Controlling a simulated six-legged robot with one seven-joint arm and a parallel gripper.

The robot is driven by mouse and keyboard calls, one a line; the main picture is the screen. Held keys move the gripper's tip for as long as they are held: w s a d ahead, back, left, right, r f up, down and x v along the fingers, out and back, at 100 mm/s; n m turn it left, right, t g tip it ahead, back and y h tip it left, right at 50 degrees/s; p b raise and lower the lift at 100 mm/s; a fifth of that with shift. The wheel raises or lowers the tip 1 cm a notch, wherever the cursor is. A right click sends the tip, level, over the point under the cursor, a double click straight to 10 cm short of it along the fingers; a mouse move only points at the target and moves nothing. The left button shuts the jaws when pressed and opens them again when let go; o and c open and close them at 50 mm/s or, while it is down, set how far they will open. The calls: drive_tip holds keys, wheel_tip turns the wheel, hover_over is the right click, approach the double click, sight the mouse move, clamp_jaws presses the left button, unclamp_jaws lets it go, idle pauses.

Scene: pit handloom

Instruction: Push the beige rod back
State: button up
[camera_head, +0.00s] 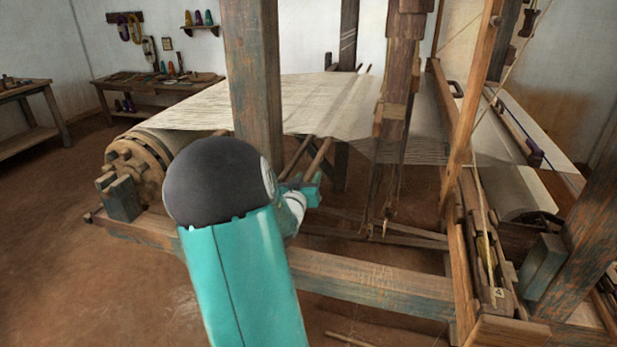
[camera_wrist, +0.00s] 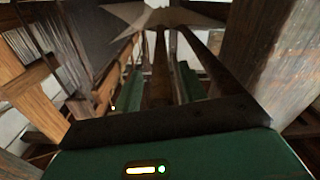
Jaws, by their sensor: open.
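My gripper (camera_head: 306,184) is at the loom's side, just right of the thick front post, with its teal fingers pointing away from me. In the wrist view its two green fingers (camera_wrist: 162,88) stand apart. A brown-beige rod (camera_wrist: 161,72) runs lengthwise in the gap between them; I cannot tell whether they touch it. A second rod (camera_wrist: 207,62) slants off to the right. In the head view two slim rods, a right one (camera_head: 319,158) and a left one (camera_head: 297,158), stick out toward my gripper from under the cloth. Their near ends are partly hidden by the gripper.
The thick wooden post (camera_head: 254,90) stands close left of my gripper. A lower beam (camera_head: 370,284) crosses in front. White warp cloth (camera_head: 335,105) spreads above the rods. Dark hanging frames (camera_head: 392,130) stand to the right. A wound roller (camera_head: 145,160) is at left. Floor at left is clear.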

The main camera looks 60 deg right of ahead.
drive_tip(key=shift+w+d, duration=0.15)
drive_tip(key=shift+d, duration=0.7)
clamp_jaws()
drive_tip(key=shift+w+a, duration=0.2)
drive_tip(key=shift+w, duration=1)
unclamp_jaws()
drive_tip(key=shift+w, duration=0.1)
